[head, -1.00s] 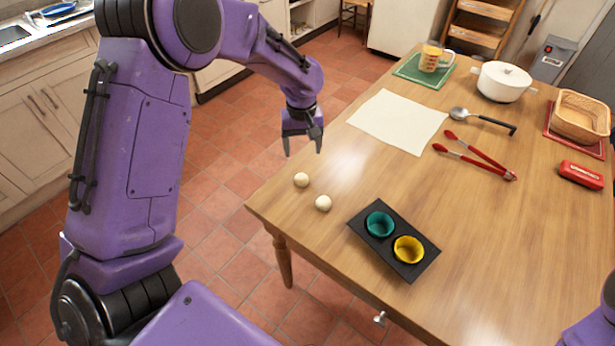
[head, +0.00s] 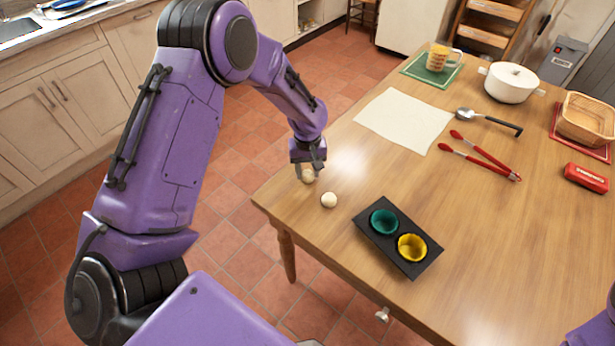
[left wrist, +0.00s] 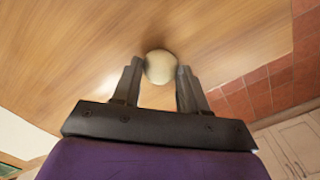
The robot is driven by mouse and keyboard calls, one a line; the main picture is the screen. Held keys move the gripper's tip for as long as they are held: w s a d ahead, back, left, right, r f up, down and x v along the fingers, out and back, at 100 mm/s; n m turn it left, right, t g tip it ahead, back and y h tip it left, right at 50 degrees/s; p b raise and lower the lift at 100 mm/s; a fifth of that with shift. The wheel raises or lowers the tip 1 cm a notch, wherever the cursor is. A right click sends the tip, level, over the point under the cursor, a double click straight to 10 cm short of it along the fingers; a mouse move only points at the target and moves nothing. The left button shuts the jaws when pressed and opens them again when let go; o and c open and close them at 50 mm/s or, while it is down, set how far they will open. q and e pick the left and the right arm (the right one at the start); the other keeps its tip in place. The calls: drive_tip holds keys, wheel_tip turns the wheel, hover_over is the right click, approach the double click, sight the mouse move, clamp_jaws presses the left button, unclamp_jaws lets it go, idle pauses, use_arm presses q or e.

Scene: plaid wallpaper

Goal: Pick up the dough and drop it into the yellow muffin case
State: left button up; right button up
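The left wrist view shows this dough (left wrist: 161,67) between the two fingertips of the left gripper (left wrist: 160,72), with little room on either side. The fingers look open around it; firm contact cannot be made out. The yellow muffin case (head: 411,247) sits in the front right hollow of a black tray (head: 428,265), and looks empty. My right gripper is not in view.
A teal muffin case (head: 384,222) sits in the tray's other hollow. A pale sheet (head: 404,120), red tongs (head: 480,158), a spoon (head: 488,121) and a white pot (head: 510,83) lie farther back. The table between dough and tray is clear.

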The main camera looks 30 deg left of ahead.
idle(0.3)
use_arm(q)
wheel_tip(320, 180, up, 3)
drive_tip(key=shift+w+f, duration=0.1)
drive_tip(key=s+d+r, duration=0.8)
drive_tip(key=s+r, duration=0.2)
drive_tip(key=s, duration=0.1)
drive_tip(key=shift+s+d+b, duration=0.2)
drive_tip(key=shift+d+b, duration=0.05)
drive_tip(key=shift+b, duration=0.15)
drive_tip(key=shift+r, duration=0.1)
